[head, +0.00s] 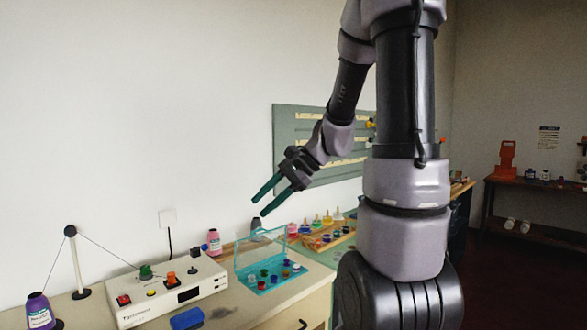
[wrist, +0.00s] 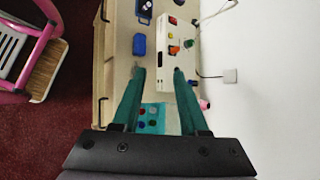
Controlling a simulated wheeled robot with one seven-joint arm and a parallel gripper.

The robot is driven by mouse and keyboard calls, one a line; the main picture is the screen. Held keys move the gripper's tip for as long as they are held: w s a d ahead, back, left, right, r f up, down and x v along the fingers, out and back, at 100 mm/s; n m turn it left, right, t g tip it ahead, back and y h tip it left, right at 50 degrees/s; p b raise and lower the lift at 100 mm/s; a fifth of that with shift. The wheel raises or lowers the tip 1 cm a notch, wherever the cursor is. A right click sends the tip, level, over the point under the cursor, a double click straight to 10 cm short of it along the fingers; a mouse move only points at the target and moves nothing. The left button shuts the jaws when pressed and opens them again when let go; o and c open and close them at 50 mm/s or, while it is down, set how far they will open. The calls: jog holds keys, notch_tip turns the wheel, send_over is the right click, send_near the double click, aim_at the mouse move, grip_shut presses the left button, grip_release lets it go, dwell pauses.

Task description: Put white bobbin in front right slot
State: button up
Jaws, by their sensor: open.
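A clear teal rack with a raised frame (head: 240,270) stands on the counter. Several small bobbins in red, green, blue and dark colours sit in its base. A small pale bobbin (head: 296,268) shows near the rack's right side; it looks white, but is too small to be sure. In the wrist view my gripper (wrist: 158,72) is spread over the counter, with part of the rack (wrist: 163,105) between the fingers. The slots are too small to tell apart.
A white control box (head: 195,292) with coloured knobs and a blue block (head: 187,319) stand left of the rack. A purple thread cone (head: 39,311) stands far left. Several coloured jars and a tray (head: 335,240) are behind right. A pink chair (wrist: 30,45) stands off the counter.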

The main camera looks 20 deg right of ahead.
jog(key=s+d+r+n+t+h, duration=0.2)
jog(key=s+r+n+t+h, duration=0.1)
jog(key=s+r+n+h, duration=0.3)
jog(key=s+r+n, duration=0.2)
jog(key=s+r, duration=0.2)
jog(key=s, duration=0.2)
jog(key=shift+s+n+t+h, duration=0.3)
jog(key=shift+s+n, duration=0.05)
jog(key=shift+n, duration=0.05)
